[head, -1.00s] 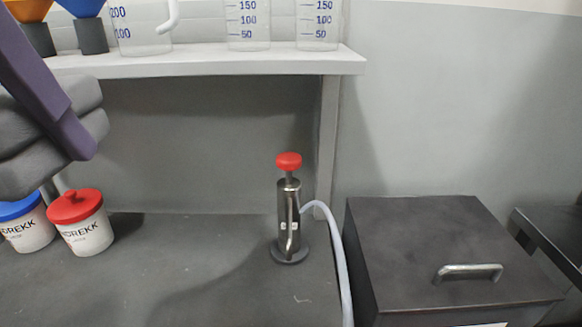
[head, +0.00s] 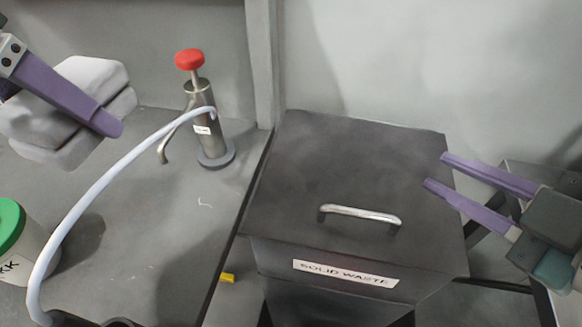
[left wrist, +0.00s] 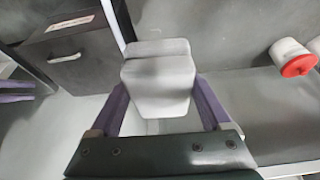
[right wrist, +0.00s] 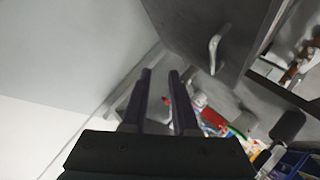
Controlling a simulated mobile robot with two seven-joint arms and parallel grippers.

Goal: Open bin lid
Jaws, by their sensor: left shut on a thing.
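The dark grey bin marked SOLID WASTE (head: 345,275) stands in the middle of the head view. Its flat lid (head: 350,160) is down, with a metal handle (head: 360,214) near its front edge. My right gripper (head: 436,170) is open and empty, its purple fingers over the right edge of the lid and apart from the handle. In the right wrist view the handle (right wrist: 216,50) is right of the fingertips. My left gripper (left wrist: 160,90) is shut on a pale grey blocky object (left wrist: 158,82), held over the counter, left of the bin. The object's underside is hidden.
A metal pump (head: 205,115) with a red knob and white hose (head: 110,180) stands on the counter (head: 160,270) left of the bin. A green-lidded jar (head: 12,235) is at the left edge. A small yellow item (head: 228,278) lies by the bin's front left. The wall is behind.

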